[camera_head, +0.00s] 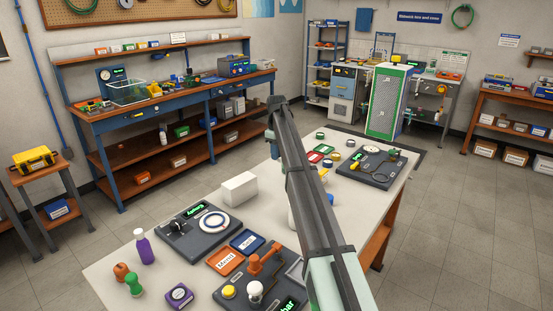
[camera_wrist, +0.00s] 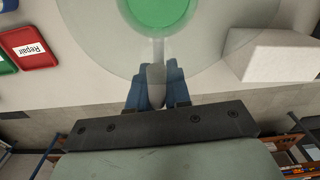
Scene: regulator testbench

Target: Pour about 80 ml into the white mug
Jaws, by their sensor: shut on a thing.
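In the wrist view, my gripper (camera_wrist: 157,78) has its blue fingers shut on the grey handle of a clear, round vessel (camera_wrist: 205,25). Green liquid or a green base (camera_wrist: 160,8) shows inside it; I cannot tell which. The vessel's far side is cut off by the frame's top edge, and its tilt is unclear. In the head view my arm hides the gripper and most of the vessel. A small white shape (camera_head: 293,220) shows just left of my arm; I cannot tell whether it is the white mug. No mug shows clearly in either view.
A white box (camera_head: 238,188) stands mid-table, and shows right of the vessel in the wrist view (camera_wrist: 285,55). A dark device with a round white disc (camera_head: 208,222) sits front left. A purple bottle (camera_head: 144,247), a red Repair tray (camera_wrist: 28,47) and a gauge board (camera_head: 368,167) also occupy the table.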

